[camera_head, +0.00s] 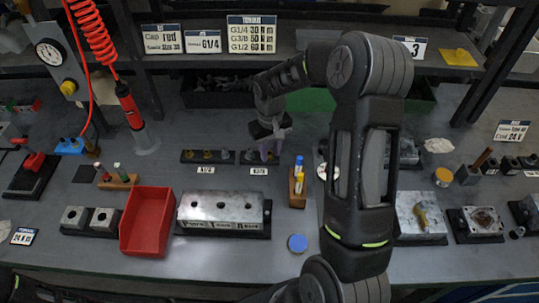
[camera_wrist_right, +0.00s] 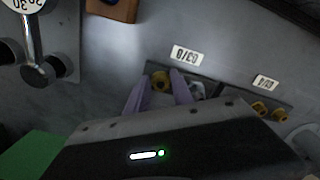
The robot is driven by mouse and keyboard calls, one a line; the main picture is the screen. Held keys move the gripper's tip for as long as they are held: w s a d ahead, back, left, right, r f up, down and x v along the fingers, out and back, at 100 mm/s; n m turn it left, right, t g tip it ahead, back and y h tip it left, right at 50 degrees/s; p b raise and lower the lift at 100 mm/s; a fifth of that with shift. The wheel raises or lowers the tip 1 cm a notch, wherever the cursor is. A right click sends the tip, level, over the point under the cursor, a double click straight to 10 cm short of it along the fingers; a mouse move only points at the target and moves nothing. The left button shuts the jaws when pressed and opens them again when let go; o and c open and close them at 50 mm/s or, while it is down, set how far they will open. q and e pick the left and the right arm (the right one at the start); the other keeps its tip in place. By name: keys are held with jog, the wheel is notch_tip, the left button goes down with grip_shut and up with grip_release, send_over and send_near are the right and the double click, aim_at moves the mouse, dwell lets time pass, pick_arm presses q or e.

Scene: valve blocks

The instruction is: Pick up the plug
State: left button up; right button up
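My right gripper (camera_head: 266,154) reaches down over the right-hand small plug rack at the back of the bench. In the right wrist view its two purple fingers (camera_wrist_right: 160,84) are apart, with a brass plug (camera_wrist_right: 160,79) showing between their tips. The fingers do not appear closed on it; I cannot tell whether either touches it. A silvery plug (camera_wrist_right: 197,89) sits beside it in the same rack. The left-hand rack holds several brass plugs (camera_head: 207,155), which also show in the right wrist view (camera_wrist_right: 261,107). My left gripper is out of view.
A red bin (camera_head: 148,222) and a metal valve block (camera_head: 220,208) stand in front of the racks. A wooden holder (camera_head: 298,188) with upright markers stands right of the gripper. A blue disc (camera_head: 297,243) lies on the bench. A red coiled hose (camera_head: 92,32) hangs at left.

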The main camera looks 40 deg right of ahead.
aim_at(271, 154)
grip_shut()
jog(key=shift+r, duration=0.1)
notch_tip(271, 154, up, 10)
jog(key=b, duration=0.1)
jog(key=shift+b, duration=0.3)
dwell(0.7)
